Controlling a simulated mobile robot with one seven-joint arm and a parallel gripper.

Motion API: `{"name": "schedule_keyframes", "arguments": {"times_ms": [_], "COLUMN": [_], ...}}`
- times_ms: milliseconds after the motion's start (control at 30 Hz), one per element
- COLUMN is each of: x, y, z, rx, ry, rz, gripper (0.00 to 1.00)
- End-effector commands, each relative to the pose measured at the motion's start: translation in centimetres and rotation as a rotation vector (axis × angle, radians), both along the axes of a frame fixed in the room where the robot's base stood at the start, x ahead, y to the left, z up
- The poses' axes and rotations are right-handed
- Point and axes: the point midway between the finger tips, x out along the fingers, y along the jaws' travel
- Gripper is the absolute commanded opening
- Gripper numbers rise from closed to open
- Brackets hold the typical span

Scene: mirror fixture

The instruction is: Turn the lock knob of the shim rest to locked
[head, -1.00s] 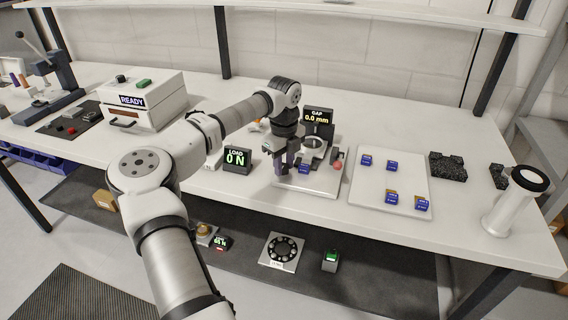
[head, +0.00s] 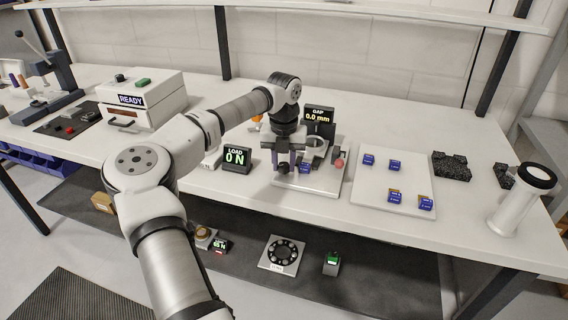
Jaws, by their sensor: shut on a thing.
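The mirror fixture (head: 318,187) is a pale plate with upright parts on the bench, in the middle of the head view. My gripper (head: 290,169) points down over its left part, with its two dark fingers apart. It is shut on a small dark part, which looks like the lock knob (head: 283,170); the fingers hide much of it. A blue shim (head: 305,168) lies just right of the fingers. Whether the knob stands at locked cannot be read. A red knob (head: 339,163) is at the fixture's right side.
The gap display (head: 318,116) reads 0.0 mm behind the fixture. The load display (head: 236,158) reads 0 N to its left. A white tray (head: 380,205) with several blue shims lies to the right. A white cylinder (head: 518,205) stands at the bench's right end.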

Motion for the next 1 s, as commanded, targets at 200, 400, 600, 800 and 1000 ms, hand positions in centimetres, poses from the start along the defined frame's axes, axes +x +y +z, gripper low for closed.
{"name": "schedule_keyframes", "arguments": {"times_ms": [200,400,600,800,1000], "x": [0.14,0.16,0.18,0.2,0.22], "y": [0.05,0.07,0.08,0.09,0.09], "z": [0.16,0.2,0.22,0.24,0.25], "rx": [-0.001,-0.001,0.0,0.0,0.0], "ry": [-0.006,-0.006,-0.007,-0.007,-0.008], "rz": [-0.203,-0.381,-0.525,-0.622,-0.672], "gripper": [0.07,0.07,0.07,0.07,0.07]}}
